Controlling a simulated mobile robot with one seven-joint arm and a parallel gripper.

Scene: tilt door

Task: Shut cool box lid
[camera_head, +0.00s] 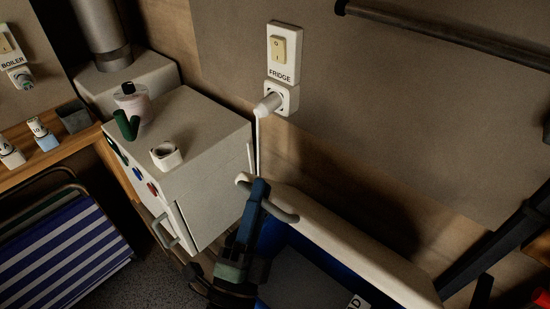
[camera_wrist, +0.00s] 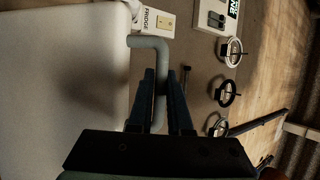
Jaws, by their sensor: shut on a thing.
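The cool box has a blue body (camera_head: 274,236) and a pale lid (camera_head: 350,243). The lid stands raised and open, seen nearly edge-on in the head view; in the wrist view its broad pale face (camera_wrist: 62,85) fills the left side. A grey bent handle (camera_head: 286,214) sits at the lid's upper left end. My gripper (camera_head: 261,190) is shut on this handle. In the wrist view the handle (camera_wrist: 150,42) runs down between the two dark fingers (camera_wrist: 161,85). Much of the box's front is hidden by my arm and the frame edge.
A pale cabinet (camera_head: 205,130) stands left of the box, holding a white cup (camera_head: 166,155) and a green object (camera_head: 126,125). A plug and socket marked FRIDGE (camera_head: 283,97) are on the wall behind. A striped folding chair (camera_head: 65,255) is at lower left. A dark bar (camera_head: 500,235) slants at right.

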